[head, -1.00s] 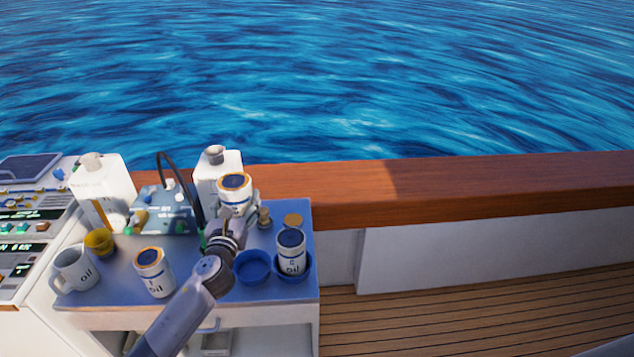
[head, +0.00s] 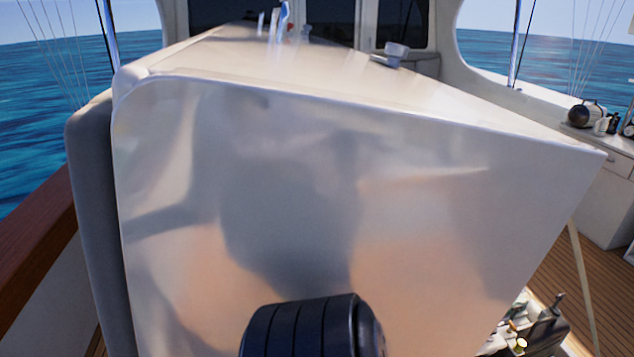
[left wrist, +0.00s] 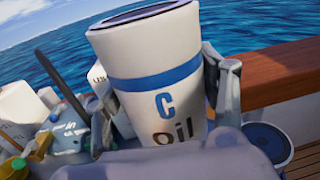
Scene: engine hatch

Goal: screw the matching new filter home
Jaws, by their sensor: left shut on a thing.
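A white oil filter (left wrist: 150,75) with a blue band, the letter C and the word oil fills the middle of the left wrist view. It is tilted, with its dark-rimmed end up. My left gripper (left wrist: 165,95) is shut on it, one finger on each side. The head view shows neither this filter nor my grippers. Part of an engine (head: 535,325) shows low at the right edge of the head view, beside the big raised white hatch panel (head: 400,200). The spot where a filter would sit cannot be made out.
The white panel fills most of the head view. Wooden deck (head: 600,260) lies to its right, below a side counter (head: 610,150). In the left wrist view, white jugs (left wrist: 20,105) and a blue box (left wrist: 68,135) stand at left; a round blue thing (left wrist: 268,138) is at right.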

